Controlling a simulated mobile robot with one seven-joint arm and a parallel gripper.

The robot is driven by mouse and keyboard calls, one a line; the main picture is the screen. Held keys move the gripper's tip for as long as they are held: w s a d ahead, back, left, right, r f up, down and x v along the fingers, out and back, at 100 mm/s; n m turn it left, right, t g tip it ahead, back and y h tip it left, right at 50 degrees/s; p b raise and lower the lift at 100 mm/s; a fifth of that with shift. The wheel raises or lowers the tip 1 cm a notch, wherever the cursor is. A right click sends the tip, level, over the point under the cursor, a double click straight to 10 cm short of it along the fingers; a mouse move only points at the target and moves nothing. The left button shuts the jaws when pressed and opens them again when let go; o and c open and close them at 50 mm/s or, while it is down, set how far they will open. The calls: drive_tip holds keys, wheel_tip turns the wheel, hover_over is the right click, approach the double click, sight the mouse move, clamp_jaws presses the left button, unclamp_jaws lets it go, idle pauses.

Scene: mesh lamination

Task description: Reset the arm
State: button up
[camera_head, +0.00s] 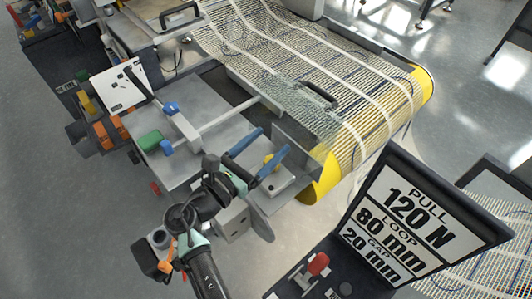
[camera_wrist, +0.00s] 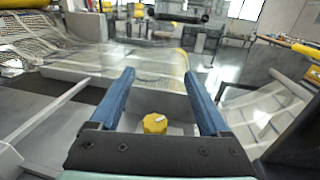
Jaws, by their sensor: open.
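My gripper (camera_head: 259,154) has two blue fingers spread apart with nothing between them. It hangs over the grey machine table, close to the near end of the mesh roll. In the wrist view my gripper (camera_wrist: 160,90) is also open, and a yellow knob (camera_wrist: 155,123) shows beyond and below the gap between the fingers. My arm (camera_head: 200,215) rises from the bottom of the head view, bent at the elbow.
Mesh (camera_head: 300,65) runs over a yellow-ended roller (camera_head: 322,180) at the right. A sign (camera_head: 420,215) reading "PULL 120 N, LOOP 80 mm, GAP 20 mm" stands at the lower right. A red knob (camera_head: 318,264) is near it. Orange and green blocks (camera_head: 150,140) are at the left. Floor at lower left is clear.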

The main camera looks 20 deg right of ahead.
drive_tip(key=shift+r, duration=0.45)
drive_tip(key=shift+r, duration=0.1)
drive_tip(key=w+a+r+m+t+y, duration=0.25)
drive_tip(key=r+m, duration=0.35)
drive_tip(key=r, duration=0.4)
drive_tip(key=w+a+r+m+t+y, duration=0.1)
drive_tip(key=a+r+m+t+y, duration=0.3)
drive_tip(key=r, duration=0.6)
drive_tip(key=w+a+r+m+t+y, duration=0.2)
drive_tip(key=r+m+t, duration=0.1)
drive_tip(key=r+m, duration=0.55)
drive_tip(key=s+a+r+m+t+y, duration=0.2)
drive_tip(key=s+a+r+t+y, duration=0.1)
drive_tip(key=s+r, duration=0.5)
drive_tip(key=s+a+r+m+t+y, duration=0.3)
drive_tip(key=s+r+t, duration=0.3)
drive_tip(key=r, duration=0.9)
drive_tip(key=s+y, duration=0.1)
drive_tip(key=s, duration=0.2)
drive_tip(key=shift+s, duration=0.15)
drive_tip(key=shift+a, duration=0.1)
